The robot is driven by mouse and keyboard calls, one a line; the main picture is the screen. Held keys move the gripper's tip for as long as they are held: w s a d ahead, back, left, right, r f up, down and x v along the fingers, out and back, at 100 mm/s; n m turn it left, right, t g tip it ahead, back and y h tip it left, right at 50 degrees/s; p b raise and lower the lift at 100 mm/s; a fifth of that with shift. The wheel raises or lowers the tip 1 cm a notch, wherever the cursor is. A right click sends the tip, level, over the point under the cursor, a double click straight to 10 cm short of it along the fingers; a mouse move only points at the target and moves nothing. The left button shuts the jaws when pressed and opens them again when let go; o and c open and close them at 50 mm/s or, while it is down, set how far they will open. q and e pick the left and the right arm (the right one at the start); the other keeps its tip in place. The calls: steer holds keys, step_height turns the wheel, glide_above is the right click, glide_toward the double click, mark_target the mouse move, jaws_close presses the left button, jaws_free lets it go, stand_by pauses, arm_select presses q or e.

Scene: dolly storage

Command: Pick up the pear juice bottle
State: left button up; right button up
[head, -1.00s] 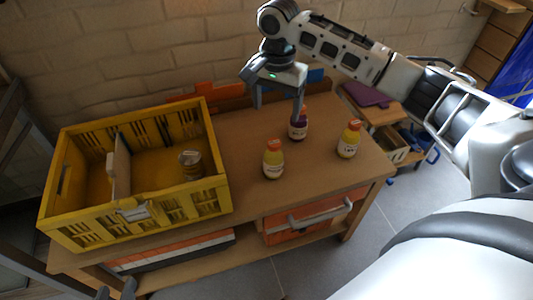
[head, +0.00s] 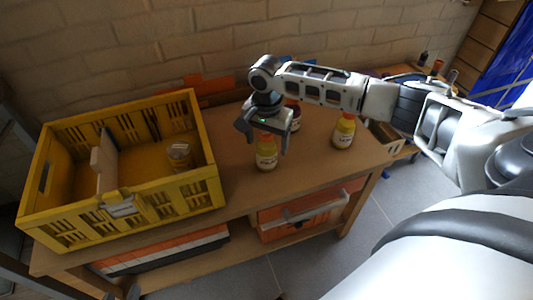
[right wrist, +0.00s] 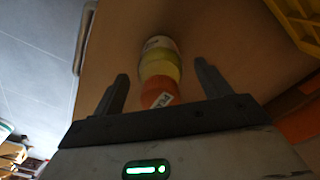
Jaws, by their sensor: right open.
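A yellow juice bottle with an orange cap (head: 266,158) stands upright on the wooden table, right of the yellow crate. A similar yellow bottle (head: 344,132) stands further right, and a dark bottle (head: 295,122) stands behind, partly hidden by my arm. The labels are too small to read, so I cannot tell which is pear. My right gripper (head: 262,145) is open just above the nearer yellow bottle. In the right wrist view that bottle (right wrist: 161,68) lies between the open fingers (right wrist: 163,88), cap towards the gripper. Grey tips at the bottom edge appear to be my left gripper (head: 124,292).
The yellow crate (head: 150,197) fills the table's left side, with a can (head: 180,156) and a divider (head: 103,168) inside. A brick wall stands behind. Bare tabletop lies between the crate and the bottles.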

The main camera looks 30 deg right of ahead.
steer(key=shift+f, duration=0.25)
steer(key=c, duration=1.3)
steer(key=shift+o, duration=0.2)
steer(key=shift+r, duration=0.1)
